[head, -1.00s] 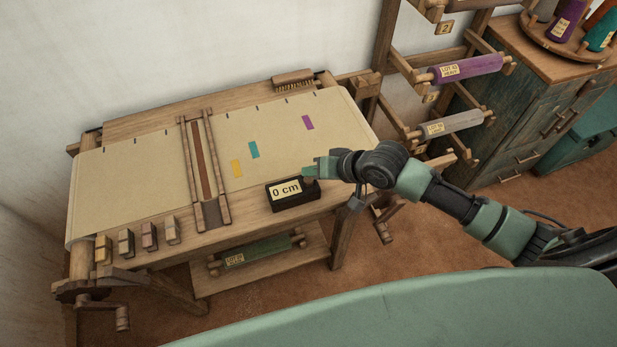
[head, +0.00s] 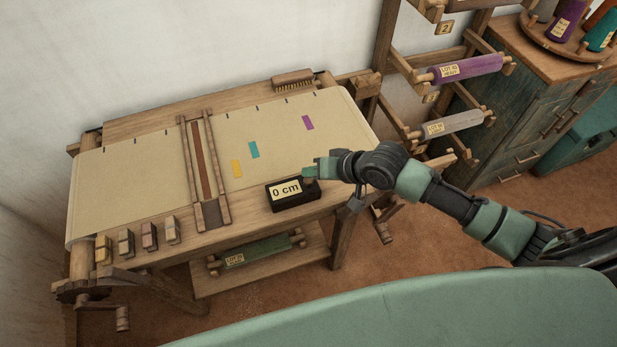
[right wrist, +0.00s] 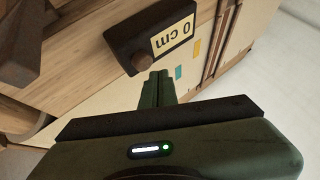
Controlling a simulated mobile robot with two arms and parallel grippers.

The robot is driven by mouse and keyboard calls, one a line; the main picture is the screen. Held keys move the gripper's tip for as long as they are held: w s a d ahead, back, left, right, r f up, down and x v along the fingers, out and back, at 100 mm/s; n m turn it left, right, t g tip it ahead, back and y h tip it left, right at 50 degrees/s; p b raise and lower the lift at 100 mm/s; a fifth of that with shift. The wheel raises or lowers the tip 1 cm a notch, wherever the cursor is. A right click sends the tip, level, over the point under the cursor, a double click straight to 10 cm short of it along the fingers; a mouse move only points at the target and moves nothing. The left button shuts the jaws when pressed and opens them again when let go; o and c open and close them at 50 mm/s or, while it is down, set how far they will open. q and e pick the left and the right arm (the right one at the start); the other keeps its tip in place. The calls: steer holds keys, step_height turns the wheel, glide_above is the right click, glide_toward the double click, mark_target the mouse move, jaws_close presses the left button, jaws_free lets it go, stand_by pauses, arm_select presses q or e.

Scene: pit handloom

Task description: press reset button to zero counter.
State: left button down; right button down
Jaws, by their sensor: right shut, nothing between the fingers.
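The counter (head: 291,198) is a black box on the table's front edge, with a pale label reading "0 cm". In the right wrist view the counter (right wrist: 158,28) shows with its label turned upside down. A round brownish button (right wrist: 141,63) sits on the box beside the label. My right gripper (head: 310,170) is shut and empty, just above the button end of the counter. In the right wrist view the fingertips (right wrist: 157,76) lie close to the button; I cannot tell whether they touch it. My left gripper is not in view.
Cream cloth (head: 280,135) with coloured patches covers the table. A wooden slatted guide (head: 205,170) crosses it. Several small blocks (head: 149,236) stand along the front left edge. A brush (head: 293,80) lies at the back. A rack with spools (head: 467,68) stands right.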

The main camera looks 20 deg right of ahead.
mark_target(312, 182)
steer(key=shift+f, duration=0.3)
steer(key=shift+f, duration=0.7)
stand_by(0.8)
steer(key=shift+r, duration=0.15)
steer(key=shift+r+p, duration=0.9)
steer(key=shift+p, duration=0.2)
step_height(312, 182, up, 5)
steer(key=p, duration=0.5)
steer(key=shift+r+p, duration=0.1)
steer(key=shift+p, duration=0.2)
